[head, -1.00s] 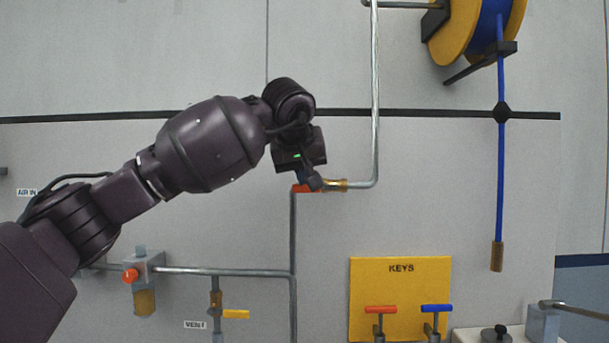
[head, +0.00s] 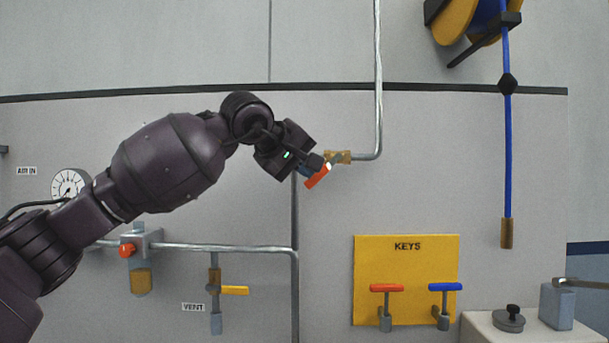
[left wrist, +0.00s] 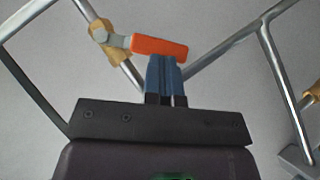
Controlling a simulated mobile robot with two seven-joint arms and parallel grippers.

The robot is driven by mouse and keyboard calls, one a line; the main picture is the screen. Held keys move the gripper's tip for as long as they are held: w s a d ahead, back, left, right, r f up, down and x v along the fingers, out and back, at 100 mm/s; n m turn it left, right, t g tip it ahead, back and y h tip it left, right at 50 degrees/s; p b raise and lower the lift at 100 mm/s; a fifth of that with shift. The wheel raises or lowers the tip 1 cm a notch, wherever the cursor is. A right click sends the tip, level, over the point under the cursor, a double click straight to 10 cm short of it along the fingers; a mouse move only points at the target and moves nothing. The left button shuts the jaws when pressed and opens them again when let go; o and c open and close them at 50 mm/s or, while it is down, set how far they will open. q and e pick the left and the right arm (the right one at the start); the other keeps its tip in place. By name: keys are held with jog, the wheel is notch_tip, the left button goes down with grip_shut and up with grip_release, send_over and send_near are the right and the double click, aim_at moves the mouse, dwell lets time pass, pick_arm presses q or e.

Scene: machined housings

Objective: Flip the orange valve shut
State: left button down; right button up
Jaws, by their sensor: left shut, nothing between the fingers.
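The valve's orange handle (head: 317,177) sits on a brass body (head: 340,157) where the pipe bends, in the middle of the head view. The handle slants down and to the left from the body. In the left wrist view the orange handle (left wrist: 160,46) lies just beyond the fingertips, with the brass body (left wrist: 108,42) to its left. My left gripper (head: 309,168) is shut and empty, its blue fingers (left wrist: 166,62) together against or very near the handle's edge; I cannot tell if they touch. The arm partly covers the pipe beside it. My right gripper is not in view.
A yellow KEYS board (head: 407,260) with red and blue T-handles is at lower right. A yellow-handled vent valve (head: 234,290) and a red-knobbed regulator (head: 127,250) are at lower left. A blue hose (head: 507,150) hangs at right. Metal pipes (head: 378,80) run near the gripper.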

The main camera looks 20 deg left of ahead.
aim_at(311, 185)
pick_arm(q)
jog(key=f+b, duration=0.1)
jog(key=f+n+h+b, duration=0.1)
jog(key=f+t, duration=0.1)
jog(key=shift+w+d+h+b, duration=0.35)
jog(key=shift+h+b, duration=0.05)
jog(key=shift+d+f+n+b, duration=0.15)
jog(key=shift+f+n+b, duration=0.1)
jog(key=shift+n+b, duration=0.2)
jog(key=d+n+t+h+b, duration=0.2)
jog(key=shift+w+f+t, duration=0.2)
jog(key=shift+f+t, duration=0.1)
jog(key=shift+f, duration=0.05)
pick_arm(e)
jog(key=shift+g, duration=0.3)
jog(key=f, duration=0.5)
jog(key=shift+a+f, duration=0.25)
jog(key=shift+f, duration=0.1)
pick_arm(q)
jog(key=shift+d+b, duration=0.15)
jog(key=shift+b, duration=0.15)
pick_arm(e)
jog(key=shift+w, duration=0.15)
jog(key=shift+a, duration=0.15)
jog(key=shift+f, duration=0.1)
